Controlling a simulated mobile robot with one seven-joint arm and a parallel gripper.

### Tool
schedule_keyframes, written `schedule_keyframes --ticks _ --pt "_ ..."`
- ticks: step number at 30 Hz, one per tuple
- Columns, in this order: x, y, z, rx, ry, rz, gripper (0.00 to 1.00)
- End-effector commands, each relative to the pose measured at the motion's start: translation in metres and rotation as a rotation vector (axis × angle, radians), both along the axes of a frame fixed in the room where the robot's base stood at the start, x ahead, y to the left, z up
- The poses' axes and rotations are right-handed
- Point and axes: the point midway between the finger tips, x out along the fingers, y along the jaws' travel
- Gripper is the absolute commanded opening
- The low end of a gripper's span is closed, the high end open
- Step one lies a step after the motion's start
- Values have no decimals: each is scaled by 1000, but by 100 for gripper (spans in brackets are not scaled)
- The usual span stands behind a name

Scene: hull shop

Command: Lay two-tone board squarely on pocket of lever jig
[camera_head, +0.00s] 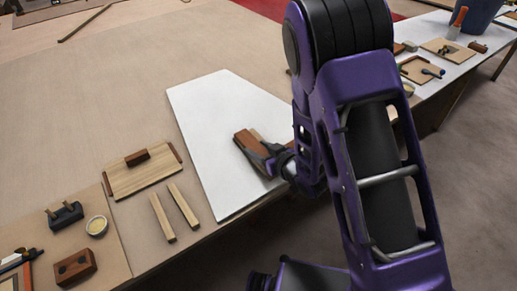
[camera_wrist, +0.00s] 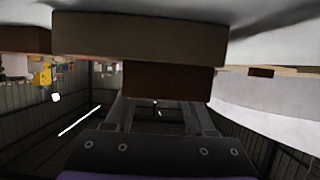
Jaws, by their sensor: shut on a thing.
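My gripper (camera_head: 270,159) is shut on the two-tone board (camera_head: 249,142), low over the white panel at the bench's near edge. In the head view the board shows a reddish-brown part and a paler strip, partly hidden by the gripper. In the wrist view the gripper's fingers (camera_wrist: 162,117) close on the dark brown part (camera_wrist: 137,80), with the lighter part (camera_wrist: 140,37) beyond. I cannot tell whether the board touches the panel. A wooden board with a blue-ended, lever-like piece (camera_head: 419,71) lies right of my arm; I cannot tell if it is the lever jig.
The white panel (camera_head: 215,115) is otherwise clear. Left of it lie a pale board with brown strips and a block (camera_head: 144,178), two pale sticks (camera_head: 162,217), a small round tub (camera_head: 96,226) and a brown block with holes (camera_head: 74,267). My arm hides part of the bench.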

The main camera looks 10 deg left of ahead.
Motion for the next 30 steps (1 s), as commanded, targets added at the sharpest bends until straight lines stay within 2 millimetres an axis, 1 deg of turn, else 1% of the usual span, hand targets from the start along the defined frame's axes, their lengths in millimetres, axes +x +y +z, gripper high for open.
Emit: schedule_keyframes --ticks 1,5,6,14,18,20,23,30 --pt "0 0 -1 0 0 0 58" --pt "0 0 -1 0 0 0 82" --pt "0 0 -1 0 0 0 85" --pt "0 0 0 0 0 0 85" --pt "-1 -2 5 0 1 -1 85" --pt "-6 -9 8 0 1 -4 85" --pt "-19 -24 16 1 1 -4 85" --pt "-55 -66 39 2 2 -6 85"
